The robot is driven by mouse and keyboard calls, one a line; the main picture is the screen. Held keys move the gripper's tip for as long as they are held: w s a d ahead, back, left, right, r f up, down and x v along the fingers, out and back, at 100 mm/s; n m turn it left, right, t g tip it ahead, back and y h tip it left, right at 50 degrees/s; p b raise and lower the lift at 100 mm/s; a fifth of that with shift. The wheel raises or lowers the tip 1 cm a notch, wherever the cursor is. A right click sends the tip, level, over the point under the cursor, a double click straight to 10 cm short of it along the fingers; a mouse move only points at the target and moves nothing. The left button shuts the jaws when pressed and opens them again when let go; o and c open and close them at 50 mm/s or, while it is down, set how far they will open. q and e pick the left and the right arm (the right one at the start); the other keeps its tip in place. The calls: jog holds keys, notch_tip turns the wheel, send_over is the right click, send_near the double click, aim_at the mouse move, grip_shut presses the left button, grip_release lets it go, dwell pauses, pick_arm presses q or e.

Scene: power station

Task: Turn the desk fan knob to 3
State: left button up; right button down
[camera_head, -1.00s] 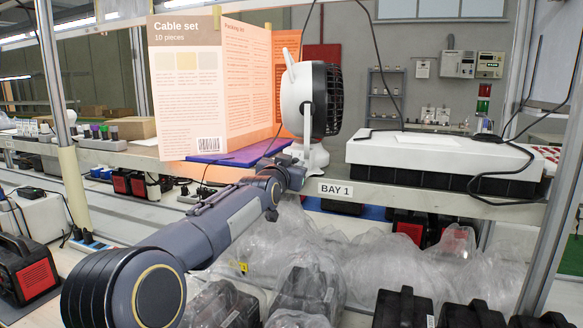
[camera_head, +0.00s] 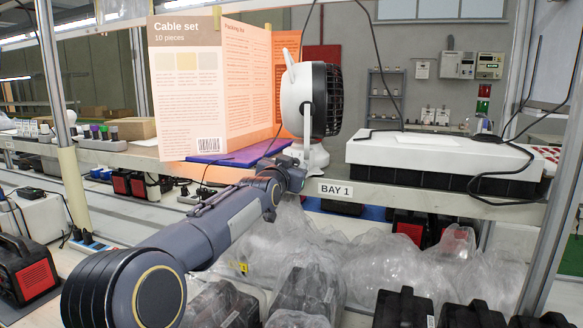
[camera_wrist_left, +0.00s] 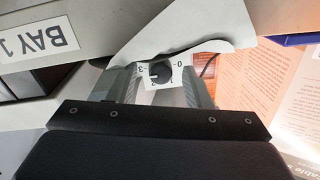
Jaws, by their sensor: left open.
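The white desk fan (camera_head: 296,98) with a black grille stands on the shelf, its base near the front edge. Its small dark knob (camera_wrist_left: 160,72) shows in the left wrist view on a white plate marked 3 at the left and 0 at the right. Where the knob points is too small to tell surely. My left gripper (camera_wrist_left: 160,88) is open, with a grey finger on each side of the knob in that view. I cannot tell whether either finger touches it. In the head view my left wrist (camera_head: 290,175) is just below the fan base, and the fingers are hidden. My right gripper is out of view.
An orange-and-white cable set board (camera_head: 215,90) stands left of the fan, beside a purple pad (camera_head: 215,158). A white box (camera_head: 440,152) with a black lower part lies to the right. Clear plastic wrap (camera_head: 370,265) and dark cases fill the area below the shelf.

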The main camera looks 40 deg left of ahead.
pick_arm(q)
jog(key=shift+r, duration=0.1)
jog(key=shift+s+d+r, duration=0.1)
jog(key=shift+s+d, duration=0.3)
jog(key=shift+s, duration=0.15)
jog(key=p+v, duration=0.5)
jog(key=v, duration=0.1)
jog(key=shift+s+f, duration=0.2)
jog(key=shift+s, duration=0.1)
jog(key=shift+a, duration=0.1)
